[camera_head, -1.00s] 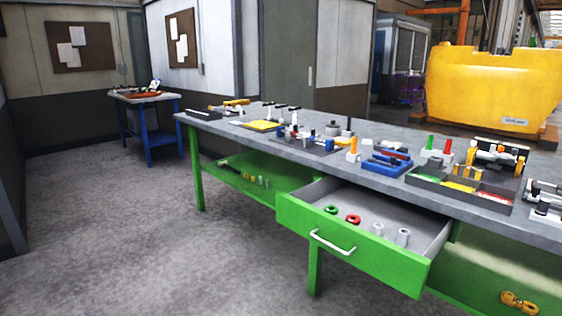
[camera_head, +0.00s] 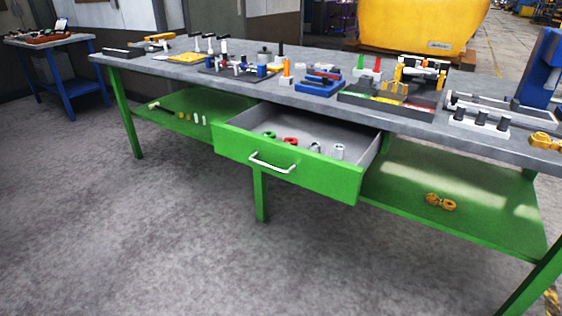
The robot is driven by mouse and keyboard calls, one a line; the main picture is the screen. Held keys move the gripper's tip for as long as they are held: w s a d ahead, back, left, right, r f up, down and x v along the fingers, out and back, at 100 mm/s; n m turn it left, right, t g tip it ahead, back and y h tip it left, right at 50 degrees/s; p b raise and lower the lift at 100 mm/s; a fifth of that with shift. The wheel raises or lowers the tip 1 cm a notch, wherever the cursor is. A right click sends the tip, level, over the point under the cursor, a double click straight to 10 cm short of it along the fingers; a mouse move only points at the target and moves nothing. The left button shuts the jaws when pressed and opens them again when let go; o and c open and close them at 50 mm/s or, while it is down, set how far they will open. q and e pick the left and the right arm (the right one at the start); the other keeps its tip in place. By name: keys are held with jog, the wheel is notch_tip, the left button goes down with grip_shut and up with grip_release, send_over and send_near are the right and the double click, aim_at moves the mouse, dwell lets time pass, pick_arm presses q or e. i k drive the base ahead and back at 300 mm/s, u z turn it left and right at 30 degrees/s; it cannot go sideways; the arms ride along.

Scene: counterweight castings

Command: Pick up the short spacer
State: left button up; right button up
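The open green drawer (camera_head: 290,174) under the workbench holds two pale grey hollow cylinders that look like spacers. The left cylinder (camera_head: 315,147) looks a little shorter than the right cylinder (camera_head: 338,151). I cannot tell for sure which is the short spacer. A green ring (camera_head: 270,135) and a red ring (camera_head: 291,141) lie left of them in the drawer. Neither of my grippers is in view.
The grey workbench top (camera_head: 215,82) carries many fixtures and parts. A lower green shelf (camera_head: 465,190) holds a yellow part (camera_head: 440,202). A blue side table (camera_head: 70,90) stands at the left. The floor (camera_head: 150,240) in front is clear.

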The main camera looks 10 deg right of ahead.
aim_at(314, 146)
jog(key=z, duration=1)
jog(key=k, duration=1.25)
jog(key=z, duration=1.05)
jog(key=i, duration=1.35)
jog(key=u, duration=1.35)
jog(key=i, duration=1.15)
jog(key=u, duration=1.25)
